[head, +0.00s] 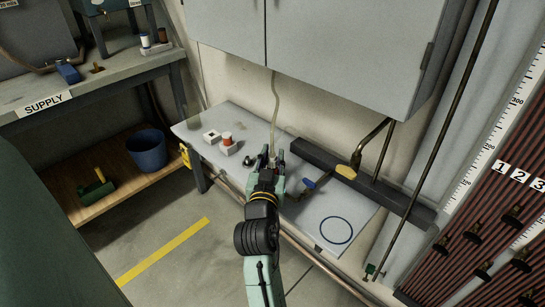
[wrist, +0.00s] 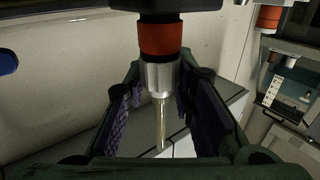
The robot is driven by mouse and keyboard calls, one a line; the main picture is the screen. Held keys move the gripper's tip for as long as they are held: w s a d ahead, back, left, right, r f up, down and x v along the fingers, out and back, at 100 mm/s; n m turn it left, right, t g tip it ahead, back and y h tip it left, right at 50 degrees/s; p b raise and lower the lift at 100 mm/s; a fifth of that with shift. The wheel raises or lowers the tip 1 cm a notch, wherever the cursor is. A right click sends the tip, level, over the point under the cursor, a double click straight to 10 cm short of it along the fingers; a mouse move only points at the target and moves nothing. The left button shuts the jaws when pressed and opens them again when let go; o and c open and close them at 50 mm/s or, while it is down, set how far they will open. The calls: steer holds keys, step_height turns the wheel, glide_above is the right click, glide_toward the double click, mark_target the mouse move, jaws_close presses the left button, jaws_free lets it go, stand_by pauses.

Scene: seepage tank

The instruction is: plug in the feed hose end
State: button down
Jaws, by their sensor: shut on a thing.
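My gripper (head: 272,158) is over the pale bench (head: 190,128) in the head view. A pale, thin feed hose (head: 274,100) hangs from under the grey cabinet and runs down to it. In the wrist view my gripper (wrist: 162,110) is shut on the hose end (wrist: 160,75), a silver collar with a red band and a black part above. The pale hose (wrist: 161,125) leads away from the collar between the purple-padded fingers. In the head view my gripper mostly hides the hose end. I cannot make out which fitting is its socket.
Two small white blocks (head: 211,136), one with a red-brown top (head: 227,141), stand left of my gripper. A blue-handled valve (head: 311,184) and a dark rail (head: 330,165) lie to the right. The cabinet (head: 340,50) overhangs the bench.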

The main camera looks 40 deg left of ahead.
steer(key=c, duration=1.3)
jaws_free()
steer(key=shift+f, duration=0.1)
steer(key=v, duration=0.7)
steer(key=shift+s+d, duration=0.1)
steer(key=shift+s, duration=0.15)
